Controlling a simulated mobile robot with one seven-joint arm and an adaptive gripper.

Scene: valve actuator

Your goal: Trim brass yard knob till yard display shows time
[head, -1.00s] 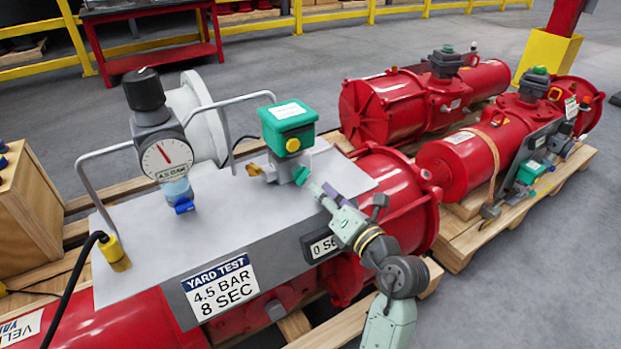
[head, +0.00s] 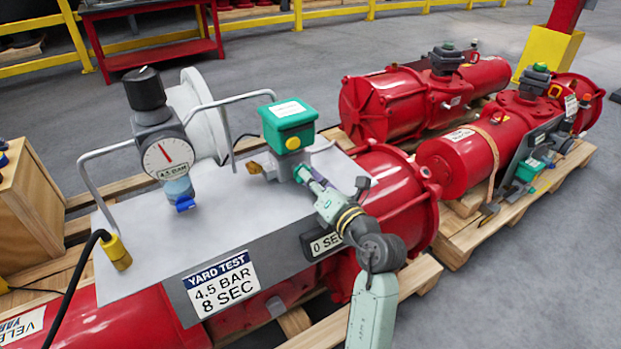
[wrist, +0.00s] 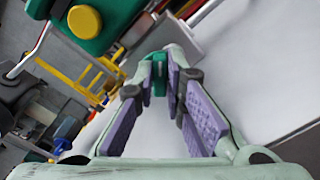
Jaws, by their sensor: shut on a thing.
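The brass knob (head: 254,167) sits on the left side of the valve block under the green box (head: 289,124), on the grey plate (head: 215,225). A green knob (head: 302,173) is on the block's right side; it also shows in the wrist view (wrist: 159,74). My gripper (head: 310,180) reaches in from the lower right, its purple-padded fingers shut on the green knob, apart from the brass one. The display (head: 325,243) on the plate's front reads "0 SEC", partly crowded by my arm. A label (head: 220,285) reads "YARD TEST 4.5 BAR 8 SEC".
A round gauge (head: 166,157) with a black knob (head: 145,89) stands at the plate's left, a 4.5 BAR tag below it. Grey handrails (head: 100,190) rise from the plate. More red actuators (head: 425,98) lie on pallets to the right. Floor is clear at lower right.

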